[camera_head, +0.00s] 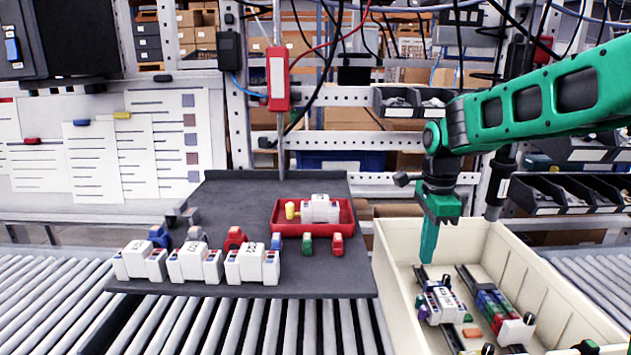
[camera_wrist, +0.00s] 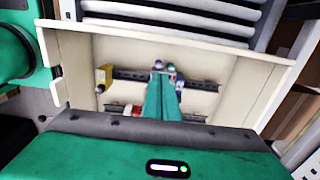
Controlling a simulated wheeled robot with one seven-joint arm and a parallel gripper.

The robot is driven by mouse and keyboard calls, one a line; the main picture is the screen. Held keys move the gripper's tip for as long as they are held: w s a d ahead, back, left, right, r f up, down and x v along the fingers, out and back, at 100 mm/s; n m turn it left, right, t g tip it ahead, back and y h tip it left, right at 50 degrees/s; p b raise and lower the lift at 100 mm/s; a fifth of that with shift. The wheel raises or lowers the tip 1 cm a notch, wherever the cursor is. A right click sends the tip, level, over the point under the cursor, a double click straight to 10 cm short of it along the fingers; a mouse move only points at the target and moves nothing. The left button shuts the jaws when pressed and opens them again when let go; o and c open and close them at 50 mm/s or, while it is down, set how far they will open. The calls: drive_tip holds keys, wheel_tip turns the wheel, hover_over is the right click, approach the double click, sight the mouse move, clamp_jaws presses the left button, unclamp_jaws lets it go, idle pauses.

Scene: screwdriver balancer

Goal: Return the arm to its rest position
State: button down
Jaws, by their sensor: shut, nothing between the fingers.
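My green arm (camera_head: 540,100) reaches in from the right side of the head view. My gripper (camera_head: 427,258) points down over the left part of a cream bin (camera_head: 395,265). Its green fingers are together with nothing between them. In the wrist view my gripper (camera_wrist: 160,85) sits above the bin (camera_wrist: 205,45), in front of a dark rail with small parts on it. The fingers hide part of that rail.
Inside the bin are rails with small modules (camera_head: 490,305). Left of it, a dark board (camera_head: 230,200) holds a red tray (camera_head: 345,228) and white modules (camera_head: 195,262). A red screwdriver (camera_head: 278,78) hangs above the board. Rollers (camera_head: 50,290) lie in front.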

drive_tip(key=shift+r, duration=0.25)
drive_tip(key=shift+s, duration=0.1)
drive_tip(key=s+d+n, duration=0.2)
drive_tip(key=s+d, duration=0.3)
drive_tip(key=s, duration=0.2)
drive_tip(key=s+d+f+n, duration=0.1)
drive_tip(key=s+d+n, duration=0.2)
drive_tip(key=s+d, duration=0.2)
drive_tip(key=s+d+n, duration=0.3)
drive_tip(key=s+d, duration=0.1)
drive_tip(key=s, duration=0.6)
drive_tip(key=shift+d+f, duration=0.35)
drive_tip(key=shift+d, duration=0.05)
drive_tip(key=s+d+f+n, duration=0.1)
drive_tip(key=s+f+n, duration=0.2)
drive_tip(key=s, duration=0.6)
drive_tip(key=shift+s+d+n, duration=0.15)
drive_tip(key=shift+n, duration=0.15)
